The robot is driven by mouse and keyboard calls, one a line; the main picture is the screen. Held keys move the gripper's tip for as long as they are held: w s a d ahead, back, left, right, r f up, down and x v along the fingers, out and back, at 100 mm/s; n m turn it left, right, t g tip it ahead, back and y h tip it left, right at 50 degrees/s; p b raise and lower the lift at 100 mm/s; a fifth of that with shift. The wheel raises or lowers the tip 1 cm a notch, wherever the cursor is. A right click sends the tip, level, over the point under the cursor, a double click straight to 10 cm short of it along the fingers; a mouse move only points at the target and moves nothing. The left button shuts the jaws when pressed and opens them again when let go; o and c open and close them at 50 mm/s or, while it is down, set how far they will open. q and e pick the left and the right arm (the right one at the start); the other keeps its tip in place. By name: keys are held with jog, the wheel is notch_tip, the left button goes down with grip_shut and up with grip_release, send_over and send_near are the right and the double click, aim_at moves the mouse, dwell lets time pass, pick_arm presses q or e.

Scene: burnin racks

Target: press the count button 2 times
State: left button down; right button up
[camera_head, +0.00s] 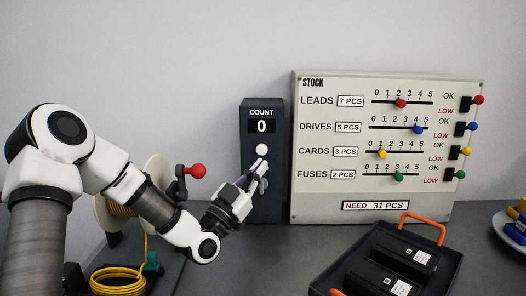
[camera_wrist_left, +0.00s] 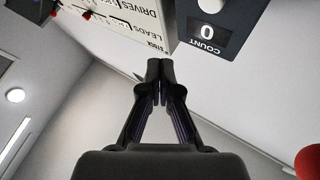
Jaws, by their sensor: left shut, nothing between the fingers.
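The count box (camera_head: 277,180) is a dark upright box against the wall, with a display (camera_head: 262,127) reading 0. Its white round count button (camera_head: 262,150) sits below the display. My left gripper (camera_head: 262,164) is shut and empty, its tips just below the button in the head view; I cannot tell whether they touch the box. In the left wrist view the shut fingertips (camera_wrist_left: 160,66) are beside the count box (camera_wrist_left: 213,45), and the button (camera_wrist_left: 211,5) is at the top edge, apart from them. My right gripper is not in view.
A stock board (camera_head: 380,205) with sliders and coloured knobs stands right of the box. A dark tray (camera_head: 447,275) with black packs and orange handles is at front right. A reel with yellow cable (camera_head: 118,280) and a red knob (camera_head: 198,170) are at left.

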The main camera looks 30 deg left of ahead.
aim_at(262, 150)
pick_arm(q)
jog(key=w+a, duration=0.4)
jog(key=w, duration=0.2)
jog(key=shift+w, duration=0.2)
jog(key=shift+r, duration=0.1)
jog(key=shift+w+a+b, duration=0.1)
jog(key=shift+b, duration=0.2)
dwell(0.9)
jog(key=shift+w+a, duration=0.15)
jog(key=shift+w, duration=0.1)
jog(key=shift+w+a+b, duration=0.3)
jog(key=shift+w, duration=0.1)
dwell(0.7)
jog(key=shift+s+d, duration=0.5)
jog(key=shift+s, duration=0.3)
